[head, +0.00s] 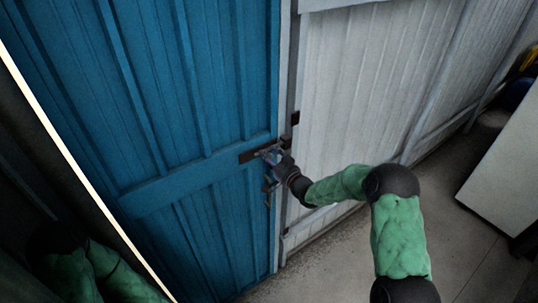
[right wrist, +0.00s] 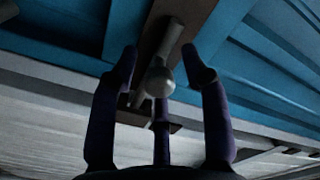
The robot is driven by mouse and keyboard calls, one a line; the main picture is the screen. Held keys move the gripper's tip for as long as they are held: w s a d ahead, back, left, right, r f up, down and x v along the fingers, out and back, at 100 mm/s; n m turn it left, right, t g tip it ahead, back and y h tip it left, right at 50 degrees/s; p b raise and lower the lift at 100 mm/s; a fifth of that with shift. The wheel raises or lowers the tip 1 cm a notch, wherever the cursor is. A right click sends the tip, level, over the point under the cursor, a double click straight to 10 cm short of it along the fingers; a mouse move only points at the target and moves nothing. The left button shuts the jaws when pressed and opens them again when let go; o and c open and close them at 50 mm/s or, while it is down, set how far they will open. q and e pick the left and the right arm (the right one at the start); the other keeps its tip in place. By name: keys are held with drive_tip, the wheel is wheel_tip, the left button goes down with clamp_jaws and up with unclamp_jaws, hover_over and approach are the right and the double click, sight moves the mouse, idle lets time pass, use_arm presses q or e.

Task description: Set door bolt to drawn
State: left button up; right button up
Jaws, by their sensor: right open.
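The blue door (head: 190,110) carries a dark door bolt (head: 250,155) on its cross rail, near the door's right edge. In the right wrist view the bolt's rounded grey knob (right wrist: 159,78) points towards the camera from a brown plate (right wrist: 165,38). My right gripper (head: 270,167) is at the bolt. In the right wrist view its open fingers (right wrist: 161,52) stand on both sides of the knob, with a gap on each side. The gripper hides part of the bolt in the head view. My left gripper is out of view; only part of my left arm shows at lower left.
A white panelled wall (head: 360,80) runs to the right of the door, beyond a grey frame post. Bare concrete floor (head: 340,250) lies below. A pale box-like object (head: 505,185) stands at the far right. A bright strip edge (head: 85,175) crosses the left side.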

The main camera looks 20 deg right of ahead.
sight(255, 156)
drive_tip(key=shift+w+a, duration=0.1)
drive_tip(key=shift+w, duration=0.1)
drive_tip(key=shift+s, duration=0.1)
clamp_jaws()
drive_tip(key=shift+s+a+b, duration=0.25)
drive_tip(key=shift+a+b, duration=0.1)
drive_tip(key=shift+a, duration=0.35)
drive_tip(key=shift+s+a+b, duration=0.25)
drive_tip(key=shift+a+b, duration=0.05)
drive_tip(key=shift+a, duration=0.35)
drive_tip(key=shift+s+a+b, duration=0.25)
drive_tip(key=shift+a+b, duration=0.1)
drive_tip(key=shift+a, duration=0.35)
drive_tip(key=shift+f, duration=0.1)
